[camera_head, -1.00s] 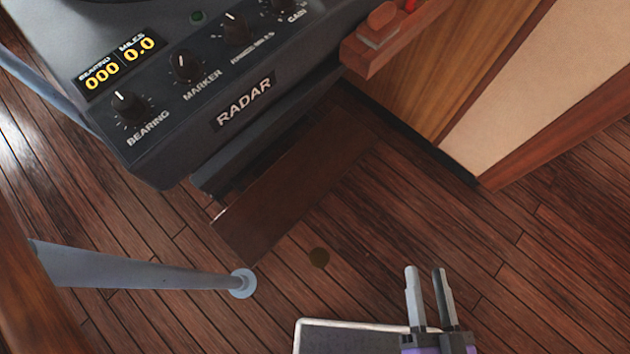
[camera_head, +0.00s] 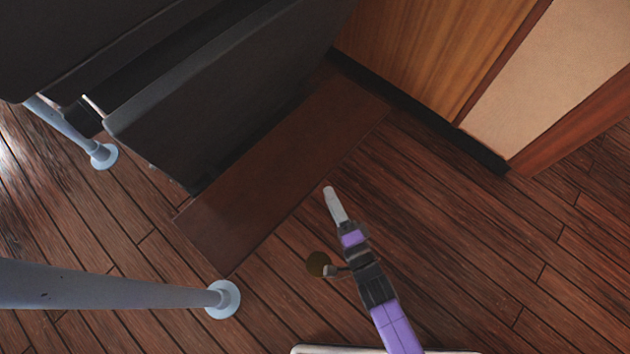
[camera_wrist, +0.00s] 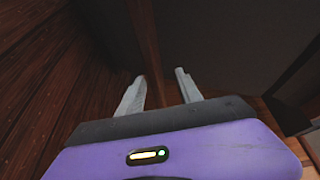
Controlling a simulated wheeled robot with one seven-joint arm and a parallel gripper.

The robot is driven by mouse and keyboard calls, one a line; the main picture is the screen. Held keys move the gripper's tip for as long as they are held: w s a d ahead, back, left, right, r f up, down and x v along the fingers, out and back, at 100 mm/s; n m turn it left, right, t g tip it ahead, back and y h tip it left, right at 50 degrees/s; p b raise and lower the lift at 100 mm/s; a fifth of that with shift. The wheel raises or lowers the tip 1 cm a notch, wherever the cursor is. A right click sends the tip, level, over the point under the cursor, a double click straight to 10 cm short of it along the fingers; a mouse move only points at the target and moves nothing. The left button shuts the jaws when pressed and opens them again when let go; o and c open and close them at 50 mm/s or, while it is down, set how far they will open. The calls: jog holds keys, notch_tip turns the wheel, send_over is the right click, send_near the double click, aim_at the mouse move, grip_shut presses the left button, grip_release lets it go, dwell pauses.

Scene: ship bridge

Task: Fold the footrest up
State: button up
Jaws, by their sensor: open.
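A flat dark brown board, which I take to be the footrest (camera_head: 285,170), lies low at the foot of the dark console, its long edge facing the open floor. My gripper (camera_head: 335,203) is just off that edge in the head view, pointing towards it, with nothing seen in it. Only one finger shows clearly there. In the wrist view my gripper (camera_wrist: 158,92) has its two fingers spread apart. A dark surface with a brown edge lies ahead of them. I cannot tell whether a finger touches the board.
The dark console (camera_head: 215,85) overhangs the back of the board. A grey-blue post (camera_head: 120,290) with a round foot stands at the lower left. A wooden cabinet (camera_head: 430,45) bounds the right.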

aim_at(311, 174)
jog(key=shift+w+a+f+m+b, duration=0.35)
jog(key=shift+w+a+f, duration=0.35)
jog(key=shift+a+f, duration=0.3)
jog(key=shift+w+a+y, duration=0.2)
jog(key=shift+w+y, duration=0.05)
jog(key=shift+y, duration=0.05)
jog(key=shift+b+x, duration=1.45)
jog(key=shift+x, duration=2.15)
jog(key=shift+c, duration=0.4)
grip_shut()
jog(key=shift+d, duration=0.1)
